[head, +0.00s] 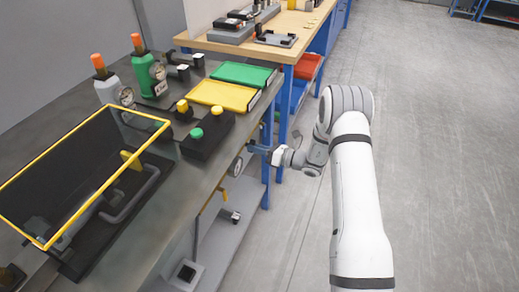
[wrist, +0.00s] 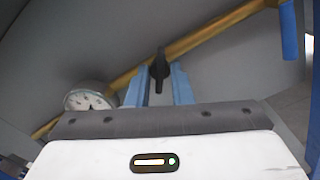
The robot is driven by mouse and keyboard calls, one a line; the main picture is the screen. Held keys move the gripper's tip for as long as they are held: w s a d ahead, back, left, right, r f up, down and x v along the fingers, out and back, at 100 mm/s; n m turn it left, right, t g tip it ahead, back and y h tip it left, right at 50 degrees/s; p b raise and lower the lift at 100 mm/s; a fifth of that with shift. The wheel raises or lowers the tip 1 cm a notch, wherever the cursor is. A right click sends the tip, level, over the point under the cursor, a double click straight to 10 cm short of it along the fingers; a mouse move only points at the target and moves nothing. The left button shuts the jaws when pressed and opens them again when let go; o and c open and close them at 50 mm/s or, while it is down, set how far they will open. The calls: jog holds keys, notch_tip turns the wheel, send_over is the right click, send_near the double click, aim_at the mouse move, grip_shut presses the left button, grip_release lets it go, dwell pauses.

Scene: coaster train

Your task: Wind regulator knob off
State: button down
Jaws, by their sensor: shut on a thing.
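The regulator knob (wrist: 159,66) is a black, narrow, upright grip on a brass-coloured pipe in the wrist view. My gripper (wrist: 158,84) has a blue finger on each side of it and is shut on it. In the head view my gripper (head: 262,150) reaches in from the right at the bench's front edge, and the knob cannot be made out there. A round white-faced gauge (wrist: 88,99) sits left of the knob in the wrist view, and a gauge also shows below the bench edge in the head view (head: 236,167).
The brass pipe (wrist: 212,34) runs diagonally behind my fingers, with a blue bar (wrist: 288,32) at its upper right. On the bench stand a black box with green and yellow buttons (head: 208,137), a yellow tray (head: 223,95) and a yellow-framed guard (head: 98,200). Open floor lies right.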

jog(key=shift+s+a, duration=0.15)
dwell(0.6)
jog(key=c, duration=1.3)
grip_release()
jog(key=v, duration=0.7)
jog(key=shift+s+d+r, duration=0.1)
jog(key=shift+d, duration=0.3)
